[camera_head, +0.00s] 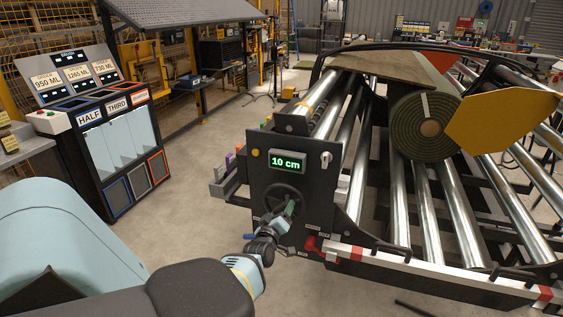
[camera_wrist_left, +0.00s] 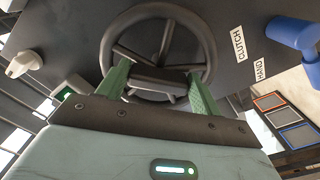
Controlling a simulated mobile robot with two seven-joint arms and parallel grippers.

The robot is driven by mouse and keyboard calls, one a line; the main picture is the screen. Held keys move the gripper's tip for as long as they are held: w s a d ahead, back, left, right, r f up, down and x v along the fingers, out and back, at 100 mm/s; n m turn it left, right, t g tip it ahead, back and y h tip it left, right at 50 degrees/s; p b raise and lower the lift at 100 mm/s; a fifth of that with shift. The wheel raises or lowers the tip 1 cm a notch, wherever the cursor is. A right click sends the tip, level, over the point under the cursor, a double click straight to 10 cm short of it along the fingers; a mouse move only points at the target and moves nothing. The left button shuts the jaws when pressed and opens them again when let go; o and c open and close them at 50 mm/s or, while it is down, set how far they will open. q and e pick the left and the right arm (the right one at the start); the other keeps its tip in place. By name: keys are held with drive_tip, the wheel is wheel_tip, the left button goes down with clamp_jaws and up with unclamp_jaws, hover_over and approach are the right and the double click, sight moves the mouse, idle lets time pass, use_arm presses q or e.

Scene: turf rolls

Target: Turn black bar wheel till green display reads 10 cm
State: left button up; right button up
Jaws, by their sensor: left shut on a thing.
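The black bar wheel (camera_head: 270,198) is on the dark front panel of the roller machine, below the green display (camera_head: 287,162), which reads 10 cm. In the left wrist view the wheel's round rim (camera_wrist_left: 209,50) and spokes show, with a dark bar (camera_wrist_left: 158,78) across its middle. My left gripper (camera_head: 289,208) is at the wheel. Its two green fingers (camera_wrist_left: 160,84) are on either side of the bar and shut on it. The fingers and bar hide part of the hub. My right gripper is not in view.
A turf roll (camera_head: 420,125) lies on the steel rollers. A bin stand (camera_head: 90,130) is at left, with clear floor between.

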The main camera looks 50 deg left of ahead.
use_arm(q)
drive_tip(key=shift+a+r+m, duration=0.1)
drive_tip(key=shift+r+m, duration=0.05)
drive_tip(key=shift+m, duration=1.05)
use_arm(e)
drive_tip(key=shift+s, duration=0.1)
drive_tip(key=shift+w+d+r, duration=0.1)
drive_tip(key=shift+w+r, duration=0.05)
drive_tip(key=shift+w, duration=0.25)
use_arm(q)
drive_tip(key=o, duration=1.4)
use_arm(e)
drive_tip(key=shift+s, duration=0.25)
use_arm(q)
drive_tip(key=p+v, duration=0.1)
drive_tip(key=v, duration=0.6)
drive_tip(key=shift+s+p, duration=0.35)
drive_tip(key=shift+p, duration=0.05)
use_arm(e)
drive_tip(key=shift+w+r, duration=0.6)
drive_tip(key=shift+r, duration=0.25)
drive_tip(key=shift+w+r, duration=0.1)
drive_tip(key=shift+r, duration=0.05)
